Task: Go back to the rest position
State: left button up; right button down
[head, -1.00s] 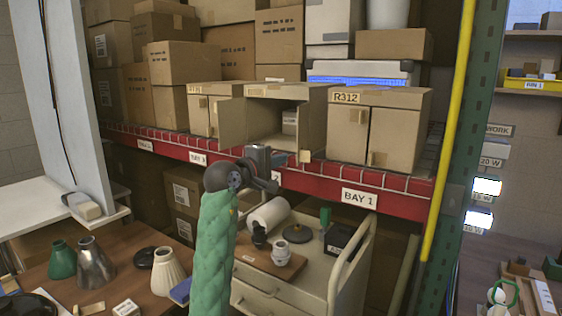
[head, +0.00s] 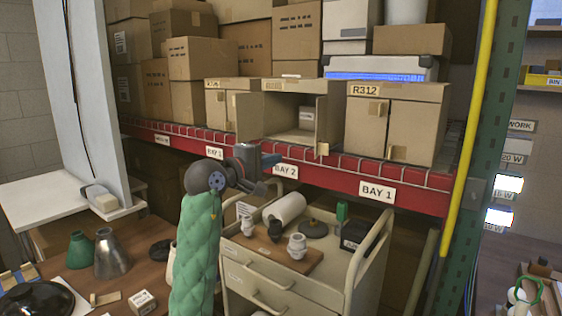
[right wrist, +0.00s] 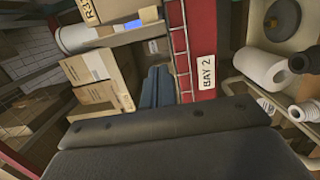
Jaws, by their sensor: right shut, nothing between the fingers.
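My right gripper (head: 272,162) is at the end of my green-sleeved arm in the head view, in front of the red shelf edge, just left of the BAY 2 label (head: 285,170). Its fingers are shut and empty. In the right wrist view the closed blue-grey fingers (right wrist: 158,88) point toward the cartons, beside the red shelf beam (right wrist: 187,40). An open carton (head: 283,115) stands on the shelf above and behind the gripper, with a small box (head: 306,117) inside. The gripper is apart from it. My left gripper is not in view.
A beige cart (head: 262,285) stands below with a white roll (head: 287,209) and small parts on top. A wooden table (head: 130,255) at left holds a green shade (head: 81,250) and a metal shade (head: 111,254). A yellow pole (head: 468,130) rises at right.

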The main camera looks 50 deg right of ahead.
jog(key=shift+s+a, duration=0.1)
jog(key=shift+a, duration=0.45)
